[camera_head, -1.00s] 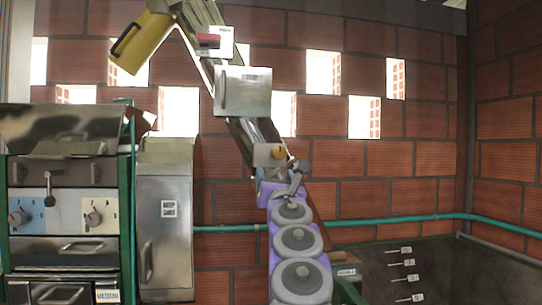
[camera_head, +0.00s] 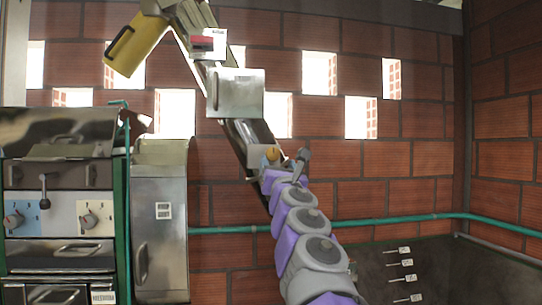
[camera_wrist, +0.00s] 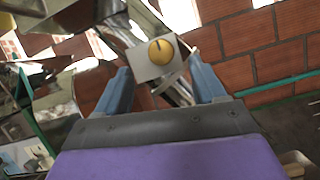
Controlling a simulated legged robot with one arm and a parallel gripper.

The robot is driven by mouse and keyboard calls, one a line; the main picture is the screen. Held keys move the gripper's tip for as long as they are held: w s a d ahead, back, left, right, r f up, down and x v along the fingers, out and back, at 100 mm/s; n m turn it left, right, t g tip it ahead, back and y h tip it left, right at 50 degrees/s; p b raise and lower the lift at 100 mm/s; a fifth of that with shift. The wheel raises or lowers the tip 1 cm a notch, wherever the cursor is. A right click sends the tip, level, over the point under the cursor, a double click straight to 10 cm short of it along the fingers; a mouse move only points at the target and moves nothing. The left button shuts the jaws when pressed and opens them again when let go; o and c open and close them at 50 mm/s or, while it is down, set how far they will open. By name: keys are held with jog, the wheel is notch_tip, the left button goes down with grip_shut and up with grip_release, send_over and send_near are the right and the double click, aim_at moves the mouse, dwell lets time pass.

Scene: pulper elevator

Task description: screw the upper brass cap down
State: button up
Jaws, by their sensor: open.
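A round brass-yellow cap (camera_head: 272,154) with a dark line across its face sits on a pale square plate low on the inclined metal elevator tube. In the wrist view the cap (camera_wrist: 161,51) is ahead, roughly centred between my two blue fingers. I cannot tell from these views whether it is the upper brass cap; no second cap shows clearly. My gripper (camera_wrist: 161,66) is open and empty, its fingers apart on either side of the cap's line and short of it. In the head view my gripper (camera_head: 288,166) is just right of the cap, partly hidden by my arm.
The elevator tube (camera_head: 247,135) rises up and left, with a grey box (camera_head: 236,93) and a yellow chute (camera_head: 137,42) on it. A metal cabinet (camera_head: 161,225) and a control panel (camera_head: 62,217) stand left. A green pipe (camera_head: 400,222) runs along the brick wall; labelled levers are lower right.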

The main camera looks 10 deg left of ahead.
aim_at(273, 154)
jog(key=w, duration=0.1)
jog(key=w+a+p, duration=0.1)
jog(key=w+a, duration=0.1)
jog(key=shift+r, duration=0.25)
jog(key=shift+w+a, duration=0.15)
jog(key=shift+w, duration=0.15)
jog(key=shift+w+r+p, duration=0.25)
jog(key=shift+r+p, duration=0.05)
jog(key=shift+p, duration=0.25)
jog(key=shift+w+d+r+p, duration=0.4)
jog(key=shift+w+d+p, duration=0.1)
jog(key=shift+d, duration=0.1)
jog(key=shift+w+d+r, duration=0.1)
jog(key=shift+w+d, duration=0.1)
jog(key=shift+w, duration=0.05)
jog(key=shift+w+p, duration=0.35)
jog(key=shift+p, duration=0.2)
jog(key=shift+w+a+r+p, duration=0.25)
jog(key=shift+w+r+p, duration=0.05)
jog(key=shift+p, duration=0.05)
jog(key=shift+w+a+r+p, duration=0.1)
jog(key=shift+w+a+p, duration=0.7)
jog(key=shift+a, duration=0.15)
jog(key=shift+d, duration=0.75)
jog(key=shift+a, duration=0.45)
jog(key=c, duration=0.5)
jog(key=shift+w+d, duration=0.1)
jog(key=c, duration=0.6)
jog(key=shift+o, duration=0.2)
